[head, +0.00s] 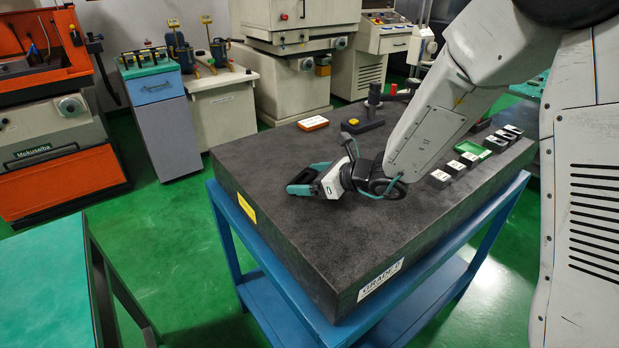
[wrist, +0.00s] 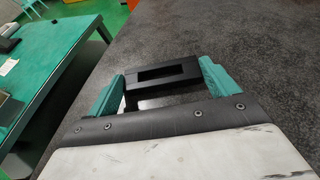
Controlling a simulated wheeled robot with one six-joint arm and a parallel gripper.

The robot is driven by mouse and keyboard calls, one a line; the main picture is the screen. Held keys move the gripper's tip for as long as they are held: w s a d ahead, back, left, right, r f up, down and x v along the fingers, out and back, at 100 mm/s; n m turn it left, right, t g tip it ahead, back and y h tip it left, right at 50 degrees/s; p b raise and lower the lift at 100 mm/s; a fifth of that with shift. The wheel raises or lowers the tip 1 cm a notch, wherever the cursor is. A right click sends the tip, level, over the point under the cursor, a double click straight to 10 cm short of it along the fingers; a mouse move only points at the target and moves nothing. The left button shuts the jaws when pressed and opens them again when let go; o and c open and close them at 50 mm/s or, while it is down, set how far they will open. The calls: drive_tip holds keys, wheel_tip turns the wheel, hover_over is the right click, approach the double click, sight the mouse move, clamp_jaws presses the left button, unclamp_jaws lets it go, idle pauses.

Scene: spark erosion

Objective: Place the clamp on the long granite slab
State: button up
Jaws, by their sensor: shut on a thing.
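The dark granite slab (head: 330,235) lies flat on a blue stand. My gripper (head: 306,179), with teal fingers, is low over the slab's left part. It is shut on a black slotted block, which I take as the clamp (wrist: 163,84); it shows between both teal fingers in the wrist view. The clamp is over the slab, not far from its left edge. I cannot tell whether it touches the surface. My gripper hides part of it in the head view.
On the slab are an orange block (head: 313,123), a dark block with a yellow top (head: 362,126), a green tray (head: 473,148) and several small labelled blocks at the right. The slab's front is clear. A teal table (head: 45,280) stands at the left.

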drive_tip(key=o, duration=1)
drive_tip(key=shift+f, duration=0.1)
drive_tip(key=shift+r, duration=0.25)
drive_tip(key=v, duration=1.2)
drive_tip(key=s+r+n+g+h, duration=0.1)
drive_tip(key=s+r+n+g, duration=0.2)
drive_tip(key=s+n, duration=0.4)
drive_tip(key=s+r+n+g, duration=0.35)
drive_tip(key=s+n, duration=0.25)
drive_tip(key=s, duration=0.2)
drive_tip(key=s+d+n+h, duration=0.3)
drive_tip(key=s+d+n, duration=0.1)
drive_tip(key=d, duration=0.1)
drive_tip(key=s+d+r+n+h, duration=0.1)
drive_tip(key=s+d+n+h, duration=0.2)
drive_tip(key=s+d, duration=0.1)
drive_tip(key=s+d+r+n+h, duration=0.1)
drive_tip(key=s+d+n+h, duration=0.3)
drive_tip(key=s+d, duration=0.1)
drive_tip(key=shift+s+d+n, duration=0.3)
drive_tip(key=shift+s, duration=0.15)
